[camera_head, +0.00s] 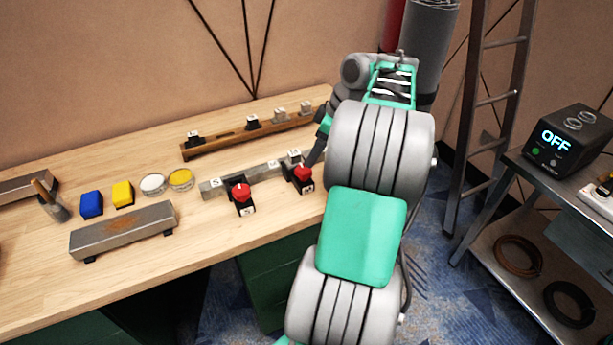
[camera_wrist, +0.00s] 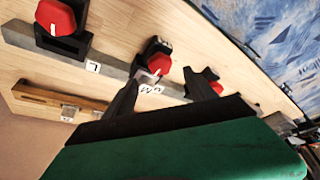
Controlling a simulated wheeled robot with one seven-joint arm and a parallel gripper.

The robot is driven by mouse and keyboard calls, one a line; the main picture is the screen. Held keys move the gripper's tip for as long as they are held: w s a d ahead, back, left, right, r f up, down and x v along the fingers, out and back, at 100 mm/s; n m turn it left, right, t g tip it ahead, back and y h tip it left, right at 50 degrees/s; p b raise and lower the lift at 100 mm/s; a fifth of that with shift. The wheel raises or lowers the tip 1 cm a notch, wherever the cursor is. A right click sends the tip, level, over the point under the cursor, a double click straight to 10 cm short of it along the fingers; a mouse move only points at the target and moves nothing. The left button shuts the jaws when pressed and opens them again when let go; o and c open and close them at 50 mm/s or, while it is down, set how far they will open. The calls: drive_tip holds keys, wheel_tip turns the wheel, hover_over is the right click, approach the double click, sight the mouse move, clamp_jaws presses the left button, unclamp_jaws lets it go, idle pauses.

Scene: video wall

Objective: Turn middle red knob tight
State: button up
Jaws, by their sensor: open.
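The middle red knob (camera_wrist: 159,65) sits on a black base on a grey metal bar, beside a label that reads M. In the head view it shows at the bar's right part (camera_head: 303,173). My gripper (camera_wrist: 160,80) is open, with its dark fingers apart and pointing toward this knob. The knob shows between and just past the fingertips; I cannot tell whether they touch it.
A wooden rail (camera_head: 240,135) with small clamps lies behind the bar. A grey bar (camera_head: 124,232), blue block (camera_head: 92,204), yellow block (camera_head: 123,193) and tins lie to the left. A black box reading OFF (camera_head: 568,140) stands on the right table, beside a ladder (camera_head: 495,100).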

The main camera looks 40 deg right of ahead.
sight(304, 169)
drive_tip(key=b+x, duration=0.1)
drive_tip(key=x, duration=0.6)
drive_tip(key=shift+w+a, duration=0.15)
drive_tip(key=shift+c, duration=0.3)
drive_tip(key=c, duration=1.3)
